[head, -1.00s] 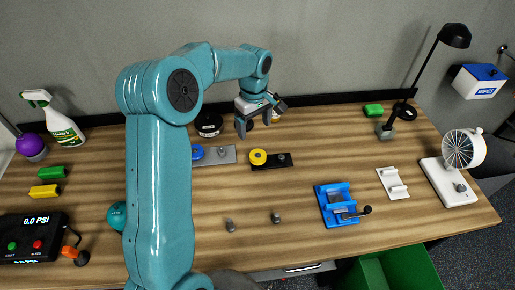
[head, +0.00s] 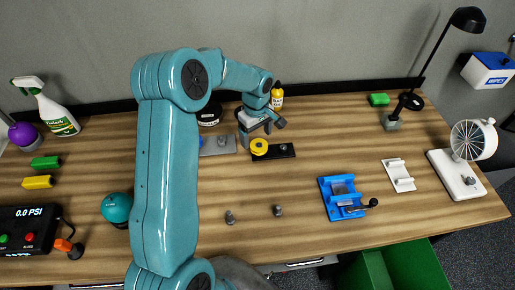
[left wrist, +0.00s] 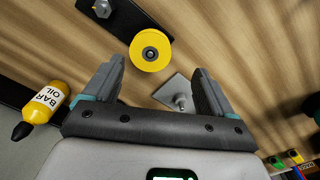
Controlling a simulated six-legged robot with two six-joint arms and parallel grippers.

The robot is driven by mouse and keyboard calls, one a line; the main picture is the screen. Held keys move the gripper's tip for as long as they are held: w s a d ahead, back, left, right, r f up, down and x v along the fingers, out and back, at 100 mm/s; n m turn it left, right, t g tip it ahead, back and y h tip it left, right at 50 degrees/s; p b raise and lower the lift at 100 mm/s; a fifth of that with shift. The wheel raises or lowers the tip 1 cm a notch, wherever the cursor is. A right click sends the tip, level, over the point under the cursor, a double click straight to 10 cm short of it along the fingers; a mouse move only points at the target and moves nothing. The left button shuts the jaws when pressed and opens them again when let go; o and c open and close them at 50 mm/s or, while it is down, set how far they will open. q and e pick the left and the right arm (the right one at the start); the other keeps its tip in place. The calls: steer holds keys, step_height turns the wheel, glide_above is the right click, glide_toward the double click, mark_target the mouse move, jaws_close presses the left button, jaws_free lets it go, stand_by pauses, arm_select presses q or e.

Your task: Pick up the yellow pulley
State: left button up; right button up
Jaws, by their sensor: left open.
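The yellow pulley (head: 259,146) sits at the left end of a black base plate (head: 285,152) on the wooden bench. It also shows in the left wrist view (left wrist: 150,50), ahead of the fingers. My left gripper (head: 262,125) is open and empty, just behind and above the pulley in the head view. In the left wrist view the two fingers (left wrist: 160,85) are spread wide, with the pulley beyond their tips and not between them. My right gripper is not in view.
A grey plate with a bolt (left wrist: 178,92) and a blue pulley lies just left of the black plate. A yellow oil bottle (head: 277,97) stands close behind my gripper. A blue vise (head: 342,198) is to the right. The front bench middle holds two small grey pegs.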

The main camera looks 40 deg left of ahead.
mark_target(258, 144)
arm_select(q)
steer(key=f, duration=0.1)
steer(key=w+f+b, duration=0.1)
steer(key=f, duration=0.1)
steer(key=w+f, duration=0.1)
steer(key=f, duration=0.1)
steer(key=shift+a, duration=0.1)
steer(key=shift+s+f+b, duration=0.2)
steer(key=shift+s+b, duration=0.05)
steer(key=shift+b, duration=0.15)
steer(key=shift+s, duration=0.25)
steer(key=shift+w+a+f, duration=0.1)
steer(key=shift+w+a, duration=0.05)
steer(key=shift+w, duration=0.1)
steer(key=shift+c, duration=0.6)
steer(key=shift+w+f, duration=0.1)
steer(key=shift+w, duration=0.05)
steer(key=c, duration=0.5)
steer(key=shift+d, duration=0.2)
steer(key=c, duration=0.5)
steer(key=shift+s+a+r, duration=0.1)
steer(key=shift+s+r, duration=0.1)
steer(key=shift+s, duration=0.1)
steer(key=shift+w, duration=0.1)
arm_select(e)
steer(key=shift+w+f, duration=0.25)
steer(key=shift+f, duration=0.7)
